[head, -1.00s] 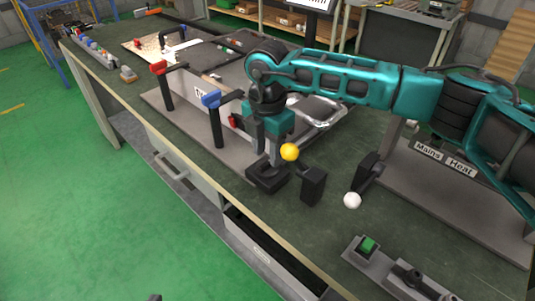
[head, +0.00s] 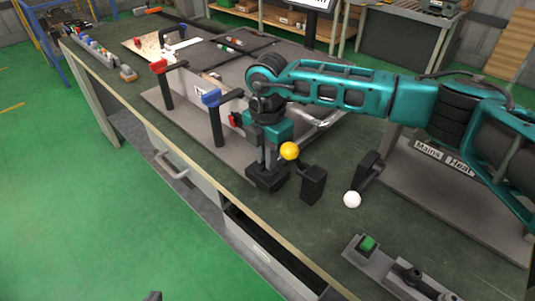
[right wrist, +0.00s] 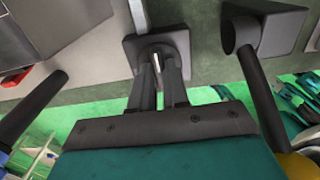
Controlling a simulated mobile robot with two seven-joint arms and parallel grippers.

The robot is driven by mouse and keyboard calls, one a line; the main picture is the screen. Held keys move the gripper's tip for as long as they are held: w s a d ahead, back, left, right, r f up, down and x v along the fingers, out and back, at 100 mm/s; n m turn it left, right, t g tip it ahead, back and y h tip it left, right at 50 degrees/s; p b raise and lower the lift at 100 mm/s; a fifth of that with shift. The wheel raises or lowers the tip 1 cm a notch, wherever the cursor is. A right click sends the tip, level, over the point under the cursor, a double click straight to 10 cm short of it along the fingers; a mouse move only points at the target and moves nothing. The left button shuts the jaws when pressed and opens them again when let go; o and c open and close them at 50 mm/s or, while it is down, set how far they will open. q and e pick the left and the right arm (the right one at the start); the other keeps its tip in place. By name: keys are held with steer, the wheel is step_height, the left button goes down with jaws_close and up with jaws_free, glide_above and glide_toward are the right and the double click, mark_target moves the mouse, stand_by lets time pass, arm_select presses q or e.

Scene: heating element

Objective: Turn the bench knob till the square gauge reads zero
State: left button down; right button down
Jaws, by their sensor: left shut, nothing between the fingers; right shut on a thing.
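The bench knob sits on a small black square base (head: 268,180) near the front edge of the bench. My right gripper (head: 266,164) points down at it, its fingers close together on the knob. In the right wrist view, the fingers (right wrist: 160,68) close on a thin light knob piece (right wrist: 156,62) above the dark base (right wrist: 178,42). The knob is mostly hidden by the fingers in the head view. Only a dark tip of my left gripper (head: 153,296) shows at the bottom edge, away from the bench and empty. I cannot make out a square gauge or its reading.
A yellow-ball lever (head: 289,150) and a white-ball lever (head: 352,199) stand close right of the knob. Red-handled (head: 158,67) and blue-handled (head: 211,98) levers stand left. A green-button box (head: 367,244) and Mains/Heat panel (head: 476,205) are at right.

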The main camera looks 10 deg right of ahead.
stand_by(0.4)
steer(key=n+b, duration=0.1)
steer(key=n, duration=0.2)
steer(key=shift+b, duration=0.3)
steer(key=n+b, duration=0.1)
steer(key=n, duration=0.2)
steer(key=shift+b, duration=0.3)
steer(key=n+b, duration=0.1)
steer(key=n, duration=0.3)
steer(key=shift+b, duration=0.3)
steer(key=n+b, duration=0.1)
steer(key=n, duration=0.2)
steer(key=shift+n, duration=0.3)
steer(key=shift+n+b, duration=0.35)
steer(key=shift+n, duration=0.15)
steer(key=shift+r, duration=0.1)
steer(key=shift+n, duration=0.3)
